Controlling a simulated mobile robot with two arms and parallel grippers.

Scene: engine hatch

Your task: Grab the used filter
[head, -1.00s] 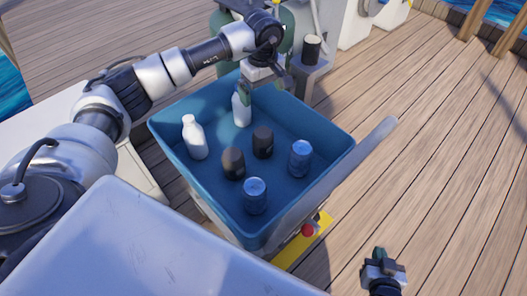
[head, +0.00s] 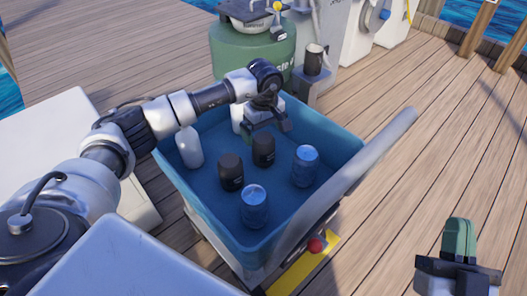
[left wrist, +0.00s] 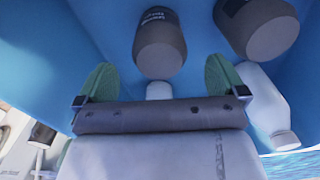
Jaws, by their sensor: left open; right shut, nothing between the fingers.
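Two dark canisters stand in the blue bin, one near the middle (head: 231,172) and one further back (head: 263,150). A third dark canister (head: 314,60) stands on a grey post behind the bin. I cannot tell which is the used filter. My left gripper (head: 267,131) is open and empty above the back of the bin, close by the rear canister. In the left wrist view its green fingers (left wrist: 160,82) are spread, with dark canisters (left wrist: 160,48) (left wrist: 257,28) beyond them. My right gripper (head: 459,240) is shut and empty at the lower right, away from the bin.
The blue bin (head: 182,192) also holds two blue cans (head: 254,207) (head: 305,166) and white bottles (head: 190,148). A green tank (head: 250,52) stands behind it.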

